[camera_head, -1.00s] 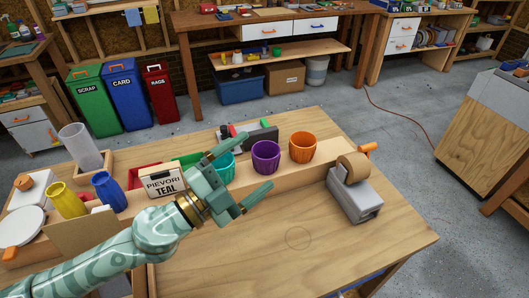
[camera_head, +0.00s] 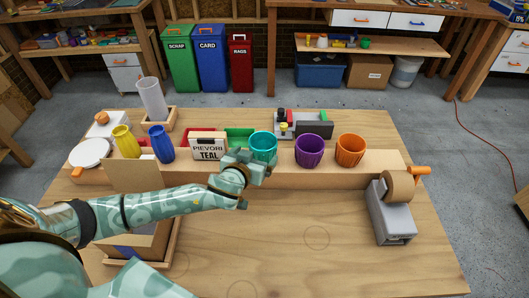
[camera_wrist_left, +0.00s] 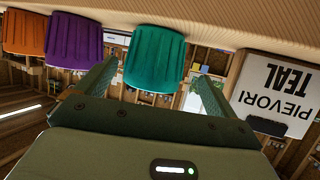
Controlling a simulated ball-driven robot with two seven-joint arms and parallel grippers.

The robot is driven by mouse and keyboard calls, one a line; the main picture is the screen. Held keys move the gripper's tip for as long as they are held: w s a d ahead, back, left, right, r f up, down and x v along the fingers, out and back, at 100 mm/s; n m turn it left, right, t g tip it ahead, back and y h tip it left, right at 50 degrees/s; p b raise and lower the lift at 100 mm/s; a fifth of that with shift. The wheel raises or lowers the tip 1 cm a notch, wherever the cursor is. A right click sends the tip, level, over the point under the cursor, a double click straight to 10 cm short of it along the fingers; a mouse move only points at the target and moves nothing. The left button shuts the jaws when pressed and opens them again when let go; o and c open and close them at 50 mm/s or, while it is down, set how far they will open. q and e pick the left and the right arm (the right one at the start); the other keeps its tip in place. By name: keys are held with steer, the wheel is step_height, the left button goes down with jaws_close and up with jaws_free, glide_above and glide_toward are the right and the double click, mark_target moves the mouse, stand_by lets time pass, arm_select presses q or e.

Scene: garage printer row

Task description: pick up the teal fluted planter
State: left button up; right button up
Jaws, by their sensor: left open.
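The teal fluted planter (camera_head: 263,146) stands upright on the raised wooden shelf of the bench, between the label card and a purple planter. In the left wrist view, which looks upside down, the teal planter (camera_wrist_left: 155,58) appears between the two fingers. My left gripper (camera_head: 254,166) is open and right in front of the planter, covering its lower part in the head view. I cannot tell whether the fingers touch it. My right gripper is not in view.
The card reading "PIEVORI TEAL" (camera_head: 209,147) stands close left of the gripper. The purple planter (camera_head: 309,151) and orange planter (camera_head: 350,151) stand to the right. A grey tape dispenser (camera_head: 391,216) sits at the bench's right. The front middle of the bench is clear.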

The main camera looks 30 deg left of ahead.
mark_target(267, 143)
arm_select(q)
steer(key=x, duration=0.2)
steer(key=b+x, duration=0.1)
steer(key=x, duration=0.3)
steer(key=shift+w+d+r, duration=0.1)
steer(key=shift+d+r, duration=0.1)
steer(key=shift+d, duration=0.15)
steer(key=shift+r, duration=0.1)
steer(key=c, duration=1.1)
